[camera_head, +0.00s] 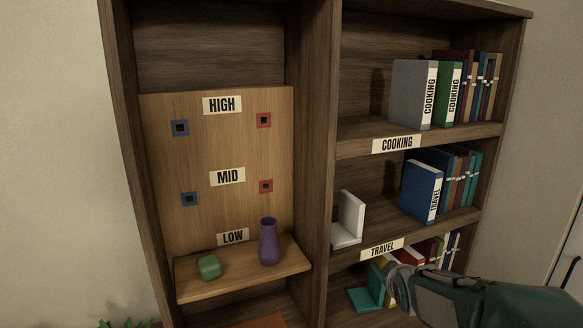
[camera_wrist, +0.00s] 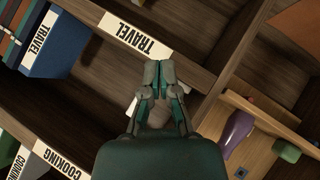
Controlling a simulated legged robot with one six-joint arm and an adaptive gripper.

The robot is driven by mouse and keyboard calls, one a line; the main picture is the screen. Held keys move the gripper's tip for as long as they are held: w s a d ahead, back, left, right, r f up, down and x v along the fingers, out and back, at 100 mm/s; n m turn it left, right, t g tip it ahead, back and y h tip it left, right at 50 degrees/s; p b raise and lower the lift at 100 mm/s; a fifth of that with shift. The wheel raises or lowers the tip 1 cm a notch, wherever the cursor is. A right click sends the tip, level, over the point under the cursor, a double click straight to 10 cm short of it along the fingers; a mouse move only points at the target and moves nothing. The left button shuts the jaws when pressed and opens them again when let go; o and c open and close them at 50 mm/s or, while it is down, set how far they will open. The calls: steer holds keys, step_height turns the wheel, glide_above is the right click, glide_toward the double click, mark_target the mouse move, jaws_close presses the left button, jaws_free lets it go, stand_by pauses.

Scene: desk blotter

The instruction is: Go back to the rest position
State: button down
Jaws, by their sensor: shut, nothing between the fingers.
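My gripper (camera_wrist: 158,80) is shut and empty. In the wrist view its fingers meet just in front of the shelf edge with the TRAVEL label (camera_wrist: 135,37). In the head view my gripper (camera_head: 398,284) is at the lower right, in front of the lowest right shelf, and it hides part of the books there. My arm reaches in from the right edge.
A wooden bookcase has COOKING (camera_head: 396,144) and TRAVEL shelves with books and a white bookend (camera_head: 349,220). On the left, a low ledge (camera_head: 241,280) holds a purple vase (camera_head: 268,243) and a green block (camera_head: 209,267). A teal bookend (camera_head: 368,294) stands beside my gripper.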

steer(key=s+a+r+m+g, duration=0.1)
steer(key=s+a+m+g, duration=0.1)
steer(key=s, duration=1.1)
steer(key=s+a+r+m+g+y, duration=0.1)
steer(key=s+a+m+g, duration=0.2)
steer(key=s, duration=1)
steer(key=shift+s+a+m+y, duration=0.35)
steer(key=shift+a+m, duration=0.45)
steer(key=shift+m, duration=0.3)
